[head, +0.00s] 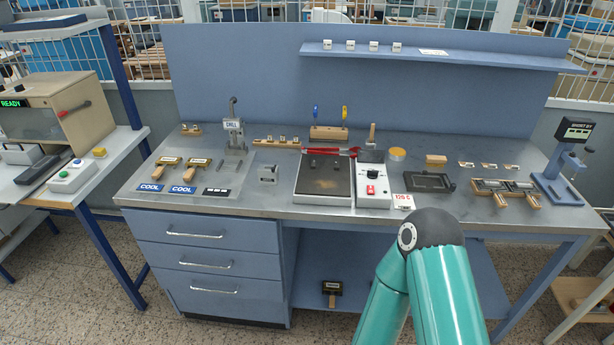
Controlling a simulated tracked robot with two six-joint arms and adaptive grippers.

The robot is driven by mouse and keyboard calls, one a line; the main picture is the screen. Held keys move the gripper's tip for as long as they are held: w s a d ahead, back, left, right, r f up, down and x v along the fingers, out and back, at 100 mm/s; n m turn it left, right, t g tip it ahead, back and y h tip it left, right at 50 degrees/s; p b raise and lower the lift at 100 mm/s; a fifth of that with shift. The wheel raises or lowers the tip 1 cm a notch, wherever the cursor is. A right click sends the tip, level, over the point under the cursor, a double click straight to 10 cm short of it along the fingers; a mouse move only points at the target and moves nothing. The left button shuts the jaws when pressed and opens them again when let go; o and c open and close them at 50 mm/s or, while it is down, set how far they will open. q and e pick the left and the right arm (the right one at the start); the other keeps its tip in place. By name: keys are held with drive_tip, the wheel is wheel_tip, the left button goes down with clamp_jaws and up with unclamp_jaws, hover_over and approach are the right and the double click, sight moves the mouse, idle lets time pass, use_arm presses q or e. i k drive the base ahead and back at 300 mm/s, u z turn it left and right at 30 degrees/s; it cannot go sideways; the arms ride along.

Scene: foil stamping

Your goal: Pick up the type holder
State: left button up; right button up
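Two holders with dark heads and wooden handles, which look like type holders, lie side by side at the left of the bench: the left one (167,161) and the right one (199,162). They lie just behind the blue COOL labels. A similar dark holder (331,289) is on the low shelf under the bench. I cannot tell which one the task names. One of my teal arms rises at the lower right with its dark joint before the bench front; neither gripper shows.
The bench (245,204) carries a hot plate (324,184) with a control box (373,187), a black frame (430,181), wooden racks (505,192) and a blue stand (562,180). A side table with a READY machine (45,108) stands at left.

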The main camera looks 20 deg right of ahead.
sight(266, 177)
drive_tip(key=u, duration=0.2)
drive_tip(key=i, duration=0.95)
drive_tip(key=z, duration=0.2)
drive_tip(key=k, duration=0.95)
drive_tip(key=u, duration=0.15)
drive_tip(key=i, duration=0.55)
